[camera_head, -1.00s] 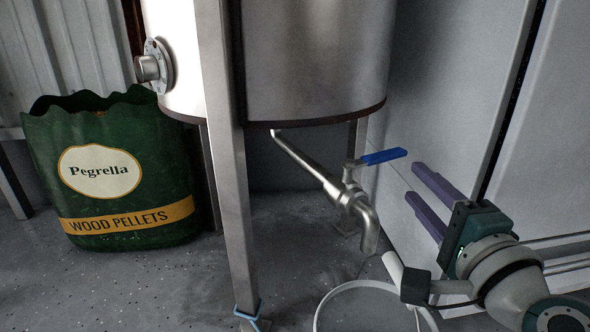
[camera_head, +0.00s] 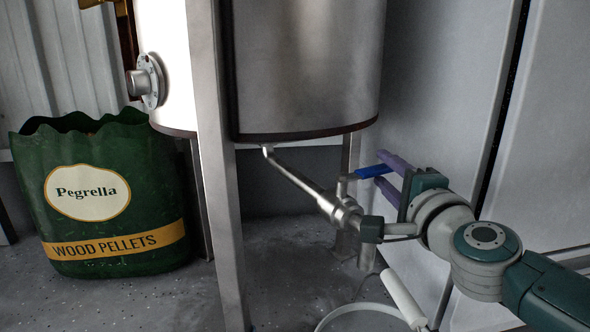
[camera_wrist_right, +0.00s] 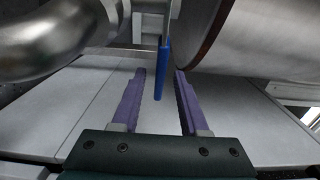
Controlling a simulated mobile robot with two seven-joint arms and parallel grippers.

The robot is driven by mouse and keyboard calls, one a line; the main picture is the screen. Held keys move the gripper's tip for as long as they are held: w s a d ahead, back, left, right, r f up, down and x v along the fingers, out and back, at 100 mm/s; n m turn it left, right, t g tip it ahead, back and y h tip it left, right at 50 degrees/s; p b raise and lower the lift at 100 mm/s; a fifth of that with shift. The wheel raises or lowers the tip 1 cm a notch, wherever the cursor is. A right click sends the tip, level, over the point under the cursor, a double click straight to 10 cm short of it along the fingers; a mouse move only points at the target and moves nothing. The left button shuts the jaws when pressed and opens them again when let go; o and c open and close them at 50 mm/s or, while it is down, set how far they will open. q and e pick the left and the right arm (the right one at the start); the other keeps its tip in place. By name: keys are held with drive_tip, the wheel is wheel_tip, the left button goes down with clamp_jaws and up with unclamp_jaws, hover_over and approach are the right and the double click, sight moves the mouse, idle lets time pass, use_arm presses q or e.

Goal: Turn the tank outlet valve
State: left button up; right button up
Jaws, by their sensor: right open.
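The tank outlet valve (camera_head: 345,208) is a metal tap on a pipe under the steel tank (camera_head: 305,70). Its blue lever handle (camera_head: 372,171) points right in the head view. My right gripper (camera_head: 386,172) is open at the handle, with its purple fingers pointing toward the valve. In the right wrist view the blue handle (camera_wrist_right: 161,72) stands between the two open fingers (camera_wrist_right: 158,84), apart from both. My left gripper is out of view.
A green wood pellets bag (camera_head: 100,200) stands at the left. A metal tank leg (camera_head: 213,170) rises in front of the tank. A grey wall panel (camera_head: 450,90) is close behind the gripper.

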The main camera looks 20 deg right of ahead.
clamp_jaws()
idle(1.3)
